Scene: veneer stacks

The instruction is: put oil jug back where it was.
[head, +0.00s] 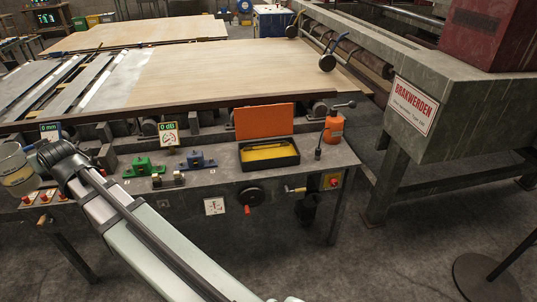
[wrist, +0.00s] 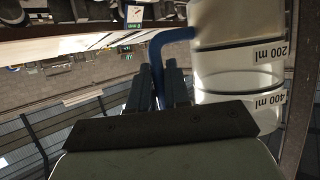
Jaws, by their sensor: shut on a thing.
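The oil jug (head: 14,168) is a see-through measuring jug at the far left of the head view, with pale liquid in it. In the wrist view the jug (wrist: 235,75) is large on the right, with 200 ml and 400 ml marks and a blue handle (wrist: 157,50). My gripper (head: 42,150) reaches it from the right. In the wrist view the dark fingers of my gripper (wrist: 157,85) are shut on the blue handle. The jug is near the left end of the metal bench (head: 225,190); I cannot tell how high above it.
On the bench are a green clamp-like block (head: 143,168), a blue one (head: 200,161), an open black box with a yellow inside (head: 270,154) and an orange bottle (head: 333,128). Small displays stand behind. Veneer sheets (head: 200,75) lie beyond. Bare bench shows between the blue block and the box.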

